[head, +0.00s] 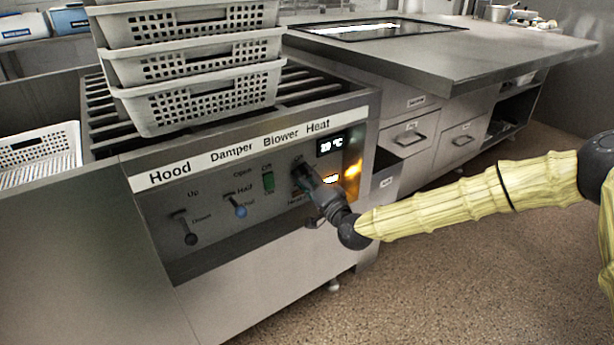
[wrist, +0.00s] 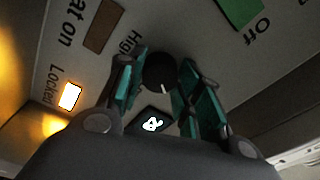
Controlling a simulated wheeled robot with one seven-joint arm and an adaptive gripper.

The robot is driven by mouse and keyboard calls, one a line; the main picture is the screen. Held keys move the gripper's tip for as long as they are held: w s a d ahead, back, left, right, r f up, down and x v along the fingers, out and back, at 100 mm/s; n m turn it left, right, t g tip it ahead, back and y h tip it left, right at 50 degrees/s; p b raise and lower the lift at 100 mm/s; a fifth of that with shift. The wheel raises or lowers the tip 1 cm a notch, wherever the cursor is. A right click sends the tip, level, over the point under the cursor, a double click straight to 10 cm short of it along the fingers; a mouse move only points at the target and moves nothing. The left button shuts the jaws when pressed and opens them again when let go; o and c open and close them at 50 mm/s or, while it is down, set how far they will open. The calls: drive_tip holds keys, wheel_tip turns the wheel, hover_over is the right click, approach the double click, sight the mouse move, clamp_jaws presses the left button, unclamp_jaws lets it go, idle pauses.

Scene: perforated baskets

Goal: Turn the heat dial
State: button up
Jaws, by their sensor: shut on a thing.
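The heat dial (wrist: 160,70) is a round dark knob with a short white mark, seen near the centre of the wrist view. The two teal-lined fingers of my gripper (wrist: 158,84) are on either side of it, closed around it. A small display (head: 331,146) above and right of my gripper reads about 20 °C. It shows partly in the wrist view (wrist: 152,123).
Stacked perforated baskets (head: 205,97) stand above the panel. A lit lamp (wrist: 70,96) sits by "Locked". The floor at right is clear.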

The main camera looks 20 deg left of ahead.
drive_tip(key=n+p, duration=0.1)
drive_tip(key=n, duration=0.2)
drive_tip(key=n+p, duration=0.1)
drive_tip(key=n, duration=0.3)
drive_tip(key=shift+g+y, duration=0.3)
drive_tip(key=shift+y, duration=0.1)
drive_tip(key=shift+n, duration=0.3)
drive_tip(key=o, duration=1)
drive_tip(key=shift+a, duration=0.1)
drive_tip(key=shift+o, duration=0.2)
drive_tip(key=v, duration=1.2)
